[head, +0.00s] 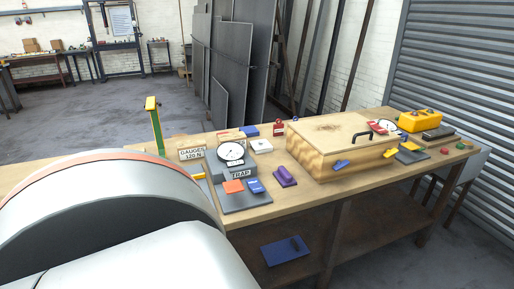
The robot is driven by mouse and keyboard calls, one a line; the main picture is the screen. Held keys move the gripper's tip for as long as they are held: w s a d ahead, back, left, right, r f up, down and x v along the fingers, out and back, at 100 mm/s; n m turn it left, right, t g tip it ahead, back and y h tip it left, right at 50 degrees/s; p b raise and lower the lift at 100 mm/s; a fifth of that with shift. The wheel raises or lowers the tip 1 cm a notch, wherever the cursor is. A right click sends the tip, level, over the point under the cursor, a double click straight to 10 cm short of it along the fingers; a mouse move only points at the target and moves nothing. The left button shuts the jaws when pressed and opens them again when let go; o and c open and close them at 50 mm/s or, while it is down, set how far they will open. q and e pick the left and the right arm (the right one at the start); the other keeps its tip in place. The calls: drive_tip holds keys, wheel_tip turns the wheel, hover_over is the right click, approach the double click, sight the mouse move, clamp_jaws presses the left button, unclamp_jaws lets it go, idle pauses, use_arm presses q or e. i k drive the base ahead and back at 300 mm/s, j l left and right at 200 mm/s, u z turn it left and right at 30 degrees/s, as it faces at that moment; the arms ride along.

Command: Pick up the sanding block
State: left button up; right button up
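A small purple block with a raised, rounded top (285,176) lies on the workbench (300,198), left of the wooden box. Its shape could be that of a sanding block, but at this size I cannot tell for sure. Neither of my grippers is in view. A large pale arm link of mine fills the lower left and hides the near left part of the bench.
A wooden box with a black handle (335,146) stands mid-bench. A dial gauge (231,153) stands behind a grey tray (245,201). A green and yellow post (156,130) rises at left. A yellow case (420,121) sits far right. A blue panel (284,251) lies below.

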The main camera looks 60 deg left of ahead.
sight(284, 178)
drive_tip(key=u, duration=1.6)
